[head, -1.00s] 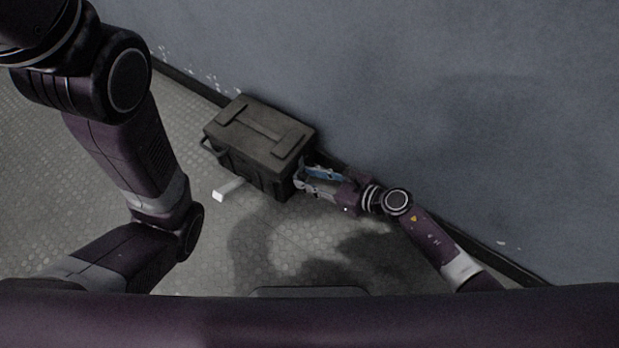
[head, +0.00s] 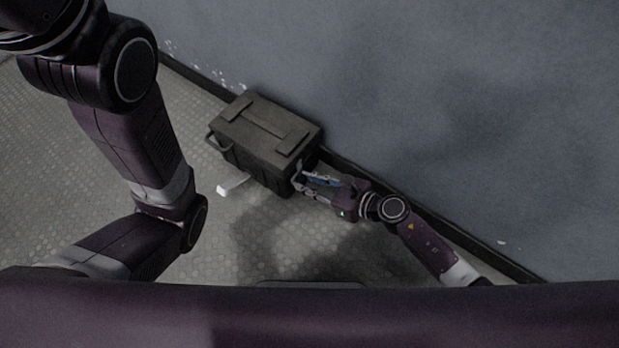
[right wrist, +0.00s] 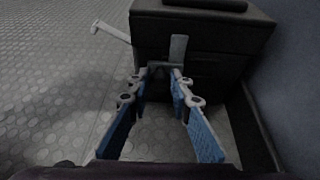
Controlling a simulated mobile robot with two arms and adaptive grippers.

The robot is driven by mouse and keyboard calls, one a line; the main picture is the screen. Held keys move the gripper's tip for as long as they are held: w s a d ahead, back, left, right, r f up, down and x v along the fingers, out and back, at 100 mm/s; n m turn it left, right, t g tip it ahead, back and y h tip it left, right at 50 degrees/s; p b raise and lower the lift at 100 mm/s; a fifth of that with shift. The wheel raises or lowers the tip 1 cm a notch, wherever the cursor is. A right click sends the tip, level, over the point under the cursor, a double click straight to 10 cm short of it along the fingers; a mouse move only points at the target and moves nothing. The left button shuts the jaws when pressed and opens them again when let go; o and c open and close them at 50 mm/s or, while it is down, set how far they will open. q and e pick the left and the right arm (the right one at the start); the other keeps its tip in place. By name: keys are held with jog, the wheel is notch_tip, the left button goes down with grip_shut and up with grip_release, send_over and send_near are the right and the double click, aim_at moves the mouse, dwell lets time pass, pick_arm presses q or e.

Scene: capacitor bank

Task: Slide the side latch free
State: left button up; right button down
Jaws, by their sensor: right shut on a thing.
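A dark, lidded box (head: 262,135) stands on the floor against the wall; its side fills the upper part of the right wrist view (right wrist: 200,68). The side latch, a light grey upright strip (right wrist: 178,48), shows on that side. My right gripper (head: 301,180) is at the box's right side. In the right wrist view its blue-padded fingers (right wrist: 163,76) reach the box just below the strip and are shut on the latch. The exact contact is partly hidden by the fingertips. My left arm comes in from the left; its gripper is out of view.
A pale lever (head: 233,186) sticks out from the front of the box; it also shows in the right wrist view (right wrist: 110,31). A dark bar handle (head: 214,142) is on the left side. The wall (head: 450,100) runs close behind. The textured floor (head: 210,245) in front is clear.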

jog(key=c, duration=1.8)
grip_release()
jog(key=shift+o, duration=0.2)
jog(key=v, duration=1.2)
